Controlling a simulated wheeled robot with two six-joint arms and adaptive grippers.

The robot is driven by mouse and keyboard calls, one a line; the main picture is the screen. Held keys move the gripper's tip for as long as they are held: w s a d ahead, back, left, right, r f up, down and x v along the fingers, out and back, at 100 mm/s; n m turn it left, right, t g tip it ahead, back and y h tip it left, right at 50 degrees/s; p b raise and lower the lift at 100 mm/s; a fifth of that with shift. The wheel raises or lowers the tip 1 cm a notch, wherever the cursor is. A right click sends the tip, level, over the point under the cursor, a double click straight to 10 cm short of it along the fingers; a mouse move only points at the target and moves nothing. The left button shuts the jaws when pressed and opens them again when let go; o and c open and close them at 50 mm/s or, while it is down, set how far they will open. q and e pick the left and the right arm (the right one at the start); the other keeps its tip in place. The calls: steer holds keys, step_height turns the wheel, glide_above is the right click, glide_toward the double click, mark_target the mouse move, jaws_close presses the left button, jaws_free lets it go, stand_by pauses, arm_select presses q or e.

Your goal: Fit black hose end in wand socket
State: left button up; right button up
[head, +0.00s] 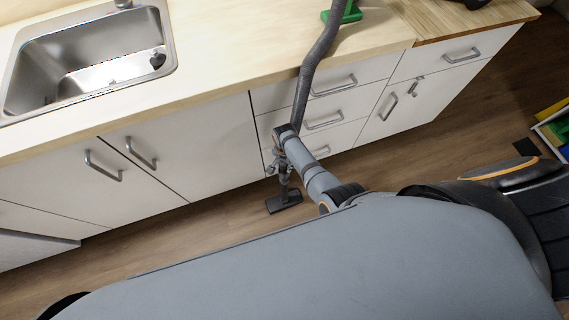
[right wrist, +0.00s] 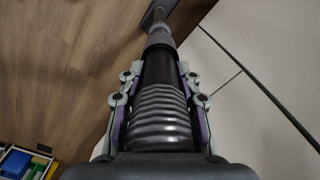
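My right gripper (head: 280,166) points down in front of the drawers, above the floor. In the right wrist view, its two fingers (right wrist: 160,88) press with purple pads on both sides of the black hose end (right wrist: 158,68), whose ribbed part lies nearer the camera. Beyond it the grey wand (right wrist: 160,38) is lined up with the hose end and meets it in the picture. How deep the hose end sits in the socket is hidden. The wand's floor head (head: 284,203) stands on the floor. A dark tube, probably the hose (head: 316,70), rises past the counter. My left gripper is not in view.
The wooden counter (head: 225,72) with a sink (head: 95,70) runs above white cabinets (head: 195,145) with protruding handles. A green object (head: 350,14) lies on the counter. A bin with coloured items (head: 558,130) is at the right. Wood floor (head: 215,220) is free around the floor head.

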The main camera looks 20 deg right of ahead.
steer(key=o, duration=0.4)
steer(key=shift+o, duration=0.2)
step_height(320, 180, up, 7)
steer(key=shift+r, duration=0.15)
steer(key=shift+s+a+r, duration=0.1)
steer(key=shift+a+r, duration=0.05)
steer(key=shift+r, duration=0.2)
stand_by(0.4)
